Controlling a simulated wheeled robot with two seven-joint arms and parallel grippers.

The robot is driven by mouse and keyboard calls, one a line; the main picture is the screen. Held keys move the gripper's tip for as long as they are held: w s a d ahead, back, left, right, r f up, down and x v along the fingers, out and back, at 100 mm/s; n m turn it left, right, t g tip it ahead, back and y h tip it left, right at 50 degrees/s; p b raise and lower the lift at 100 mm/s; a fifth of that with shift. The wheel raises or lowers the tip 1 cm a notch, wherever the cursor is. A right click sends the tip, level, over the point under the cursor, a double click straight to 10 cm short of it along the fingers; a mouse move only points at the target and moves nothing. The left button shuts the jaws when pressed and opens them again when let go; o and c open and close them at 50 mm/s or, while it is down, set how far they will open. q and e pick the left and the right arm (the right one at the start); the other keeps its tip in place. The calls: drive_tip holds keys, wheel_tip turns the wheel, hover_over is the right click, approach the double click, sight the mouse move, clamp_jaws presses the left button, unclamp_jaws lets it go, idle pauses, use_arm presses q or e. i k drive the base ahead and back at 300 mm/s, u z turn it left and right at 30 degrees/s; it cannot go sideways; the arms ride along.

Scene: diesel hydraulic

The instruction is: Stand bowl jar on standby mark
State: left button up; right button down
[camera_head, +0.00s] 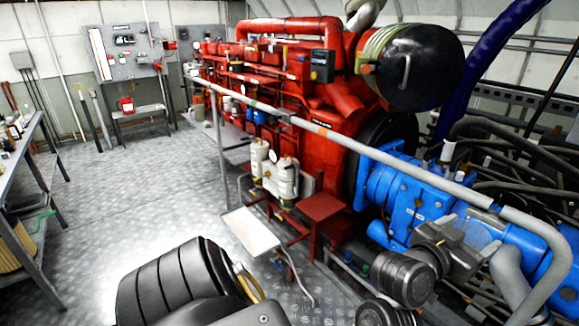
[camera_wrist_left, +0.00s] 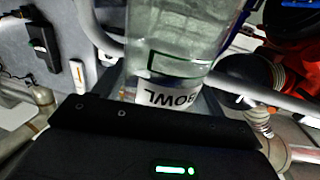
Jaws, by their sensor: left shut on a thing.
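In the left wrist view, the bowl jar (camera_wrist_left: 178,35) is a clear, faintly greenish vessel with a white label reading BOWL, seen upside down. My left gripper (camera_wrist_left: 165,88) is shut on it, with the jar standing out beyond the black gripper body. The fingers are mostly hidden behind that body, and the jar's top is cut off by the frame. In the head view, a black ribbed arm part of mine fills the bottom left, and I cannot make out the jar there. I cannot make out the standby mark in either view. My right gripper is not seen.
A red engine (camera_head: 320,150) stands behind a long grey handrail (camera_head: 345,140). White filter canisters (camera_head: 285,180) hang on its front, above a pale tray (camera_head: 250,231) and beside a red stand (camera_head: 320,207). A grey bench (camera_head: 38,165) is at left. The floor between is open.

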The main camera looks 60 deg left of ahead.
sight(261, 242)
drive_tip(key=u, duration=1.25)
drive_tip(key=k, duration=0.95)
drive_tip(key=u, duration=0.25)
drive_tip(key=i, duration=1.7)
